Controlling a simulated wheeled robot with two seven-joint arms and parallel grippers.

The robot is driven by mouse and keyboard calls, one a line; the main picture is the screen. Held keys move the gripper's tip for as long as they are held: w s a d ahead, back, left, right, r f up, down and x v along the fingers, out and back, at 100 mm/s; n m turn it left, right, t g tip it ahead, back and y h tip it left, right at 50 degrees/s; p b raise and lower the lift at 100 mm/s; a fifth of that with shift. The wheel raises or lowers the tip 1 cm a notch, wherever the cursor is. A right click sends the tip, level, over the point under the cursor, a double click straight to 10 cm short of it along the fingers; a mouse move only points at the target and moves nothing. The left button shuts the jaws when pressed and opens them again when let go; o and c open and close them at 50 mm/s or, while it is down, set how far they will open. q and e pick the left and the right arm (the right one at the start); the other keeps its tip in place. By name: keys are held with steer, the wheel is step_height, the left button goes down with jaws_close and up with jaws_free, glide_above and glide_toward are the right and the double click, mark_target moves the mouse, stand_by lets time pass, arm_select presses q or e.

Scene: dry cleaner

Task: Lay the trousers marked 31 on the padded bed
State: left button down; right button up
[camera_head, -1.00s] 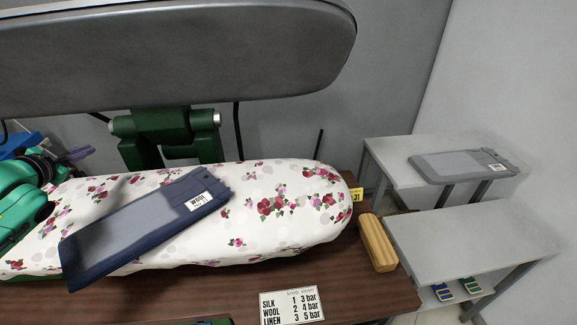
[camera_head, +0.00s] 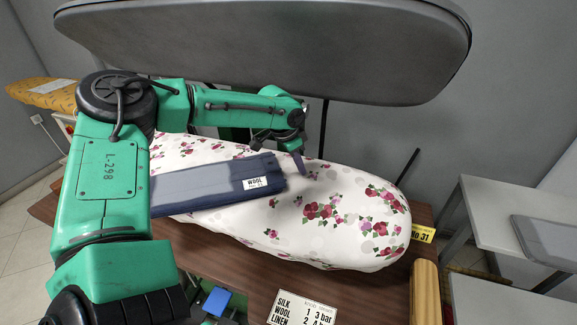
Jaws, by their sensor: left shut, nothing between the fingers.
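The folded navy and grey trousers (camera_head: 215,186) lie flat on the flowered padded bed (camera_head: 345,205), slanting along its left half. Their white label reads WOOL; the small print under it is too small to read. My green left arm hides their left end. My left gripper (camera_head: 301,163) is shut and empty, over the back part of the bed, just beyond the label end of the trousers and apart from them. A yellow tag (camera_head: 422,233) reading No 31 is at the bed's right end. My right gripper is not in view.
The grey press head (camera_head: 270,45) is raised above the bed. A sign (camera_head: 300,308) lists SILK, WOOL and LINEN. A yellow-wood block (camera_head: 425,293) is at the table's right end. A grey folded garment (camera_head: 550,243) lies on a side table (camera_head: 490,210).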

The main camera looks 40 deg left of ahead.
mark_target(281, 173)
arm_select(q)
steer(key=s, duration=0.1)
steer(key=s+a+p, duration=0.1)
steer(key=s+a, duration=0.1)
steer(key=s, duration=0.1)
steer(key=shift+a+r+p, duration=0.15)
steer(key=shift+r+p, duration=0.2)
steer(key=shift+p, duration=0.05)
steer(key=shift+s+a+f, duration=0.1)
steer(key=shift+s, duration=0.05)
steer(key=shift+w+d, duration=0.25)
steer(key=shift+w, duration=0.05)
steer(key=shift+s+a+p, duration=0.4)
steer(key=shift+s+p, duration=0.3)
steer(key=shift+s+a, duration=0.2)
steer(key=shift+s, duration=0.15)
steer(key=shift+d, duration=0.1)
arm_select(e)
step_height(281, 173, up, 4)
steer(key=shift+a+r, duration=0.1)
arm_select(q)
steer(key=shift+w, duration=0.1)
